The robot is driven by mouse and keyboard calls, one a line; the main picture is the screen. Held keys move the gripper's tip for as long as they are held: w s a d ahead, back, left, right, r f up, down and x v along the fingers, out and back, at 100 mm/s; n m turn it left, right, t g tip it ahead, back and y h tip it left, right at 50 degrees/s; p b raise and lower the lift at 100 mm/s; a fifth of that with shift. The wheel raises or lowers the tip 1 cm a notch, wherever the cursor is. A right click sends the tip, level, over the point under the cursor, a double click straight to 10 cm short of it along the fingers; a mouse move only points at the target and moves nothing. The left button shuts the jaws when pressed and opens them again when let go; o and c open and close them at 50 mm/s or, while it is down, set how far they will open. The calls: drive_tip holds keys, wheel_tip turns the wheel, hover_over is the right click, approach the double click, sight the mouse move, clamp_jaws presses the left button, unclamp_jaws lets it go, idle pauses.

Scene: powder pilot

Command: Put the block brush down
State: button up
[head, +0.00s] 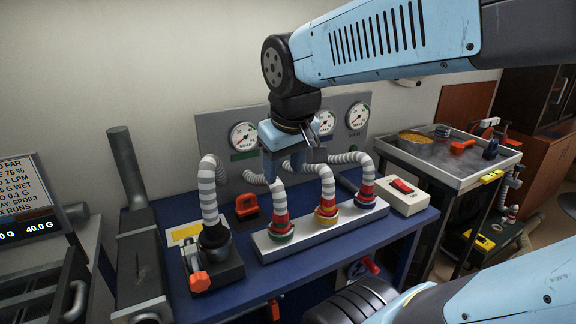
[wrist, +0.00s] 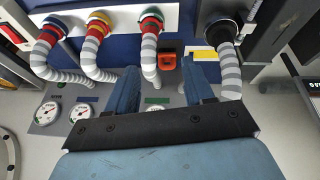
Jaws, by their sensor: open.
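An orange and black block (head: 247,206), which looks like the block brush, sits on the blue bench (head: 330,255), behind the hose stands and in front of the gauge panel. It also shows in the wrist view (wrist: 167,62), between my fingers in the picture but beyond them. My gripper (head: 288,160) is open and empty, above the bench and near the gauge panel. In the wrist view the two blue fingers of my gripper (wrist: 163,82) stand apart with nothing between them. I see no contact between the fingers and the block.
Striped hoses run to a white manifold (head: 318,235) with coloured collars and to a dark fitting (head: 214,238). The gauge panel (head: 215,135) stands behind. A white switch box (head: 405,196) is at the bench's right. A tray cart (head: 450,175) holds a pan and an orange item.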

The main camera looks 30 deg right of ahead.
drive_tip(key=shift+s+a+r+m+t+y, duration=0.1)
drive_tip(key=shift+s+r+m+t+y, duration=0.15)
drive_tip(key=shift+s+m+t, duration=0.25)
drive_tip(key=shift+s+a+r+m+t+y, duration=0.1)
drive_tip(key=shift+s+r+m+t+y, duration=0.15)
drive_tip(key=shift+s, duration=0.35)
idle(0.6)
drive_tip(key=shift+o, duration=1.4)
drive_tip(key=shift+w, duration=0.1)
drive_tip(key=shift+o, duration=0.7)
drive_tip(key=shift+w, duration=0.3)
drive_tip(key=o, duration=0.5)
drive_tip(key=shift+m+g, duration=0.25)
drive_tip(key=shift+g, duration=0.5)
drive_tip(key=w, duration=0.6)
drive_tip(key=shift+w+d+f, duration=0.1)
drive_tip(key=shift+w+f, duration=0.05)
drive_tip(key=shift+w, duration=0.05)
drive_tip(key=m+g, duration=0.1)
drive_tip(key=g, duration=0.3)
hover_over(247, 206)
drive_tip(key=f, duration=1.4)
drive_tip(key=shift+s, duration=0.2)
drive_tip(key=shift+w+f, duration=0.2)
drive_tip(key=shift+f, duration=6.95)
